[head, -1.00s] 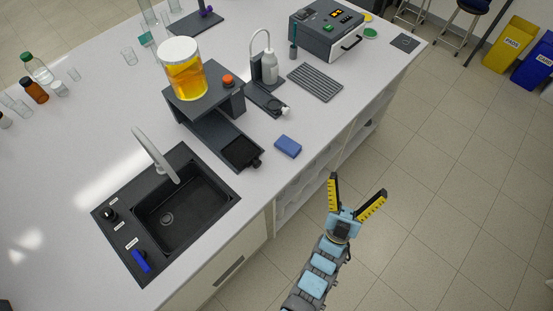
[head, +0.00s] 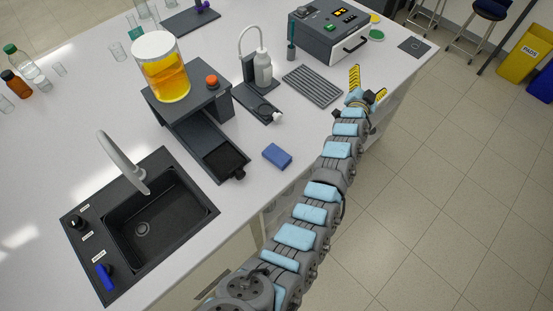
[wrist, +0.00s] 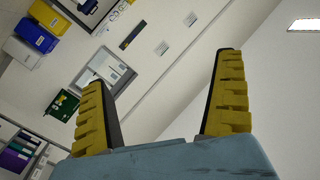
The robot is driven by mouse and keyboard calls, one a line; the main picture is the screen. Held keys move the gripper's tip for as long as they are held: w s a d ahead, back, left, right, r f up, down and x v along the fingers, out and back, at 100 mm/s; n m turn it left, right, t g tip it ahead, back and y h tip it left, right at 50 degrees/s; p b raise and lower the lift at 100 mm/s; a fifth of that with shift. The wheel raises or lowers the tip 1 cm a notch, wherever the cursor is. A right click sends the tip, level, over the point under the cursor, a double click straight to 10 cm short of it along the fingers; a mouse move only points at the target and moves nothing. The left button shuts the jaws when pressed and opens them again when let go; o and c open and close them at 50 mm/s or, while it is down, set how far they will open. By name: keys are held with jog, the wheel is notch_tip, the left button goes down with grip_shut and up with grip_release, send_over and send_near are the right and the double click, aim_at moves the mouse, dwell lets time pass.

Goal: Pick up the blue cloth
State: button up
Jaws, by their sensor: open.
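The blue cloth (head: 277,155) is a small folded blue block shape. In the head view it lies flat on the white bench near its front edge, right of the black sink. My gripper (head: 367,85) has yellow fingers and is open and empty. It is up and to the right of the cloth in the head view, by the bench's front edge and apart from the cloth. In the wrist view my gripper (wrist: 165,100) shows both fingers spread with nothing between them. That view faces the room's wall and ceiling, so the cloth is not in it.
The black sink (head: 150,220) with its tap is left of the cloth. A dark stand (head: 195,105) holds a jar of yellow liquid (head: 162,70). A white bottle (head: 262,68), a ribbed mat (head: 312,86) and a grey instrument (head: 328,32) stand farther back. The bench around the cloth is clear.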

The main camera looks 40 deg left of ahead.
jog(key=w+a+m+g+h+b, duration=0.1)
jog(key=w+a+m+h, duration=0.1)
jog(key=m+g+h+b, duration=0.4)
jog(key=m+g+b, duration=0.4)
jog(key=m+g, duration=0.7)
send_over(276, 154)
notch_tip(276, 154, down, 10)
jog(key=n+g, duration=0.1)
jog(key=f, duration=1.1)
jog(key=shift+s+f+b, duration=0.15)
jog(key=shift+s+b, duration=0.05)
jog(key=shift+b, duration=0.1)
jog(key=shift+w+f, duration=0.15)
jog(key=shift+f, duration=0.6)
jog(key=shift+w+f, duration=0.1)
jog(key=shift+f, duration=1.75)
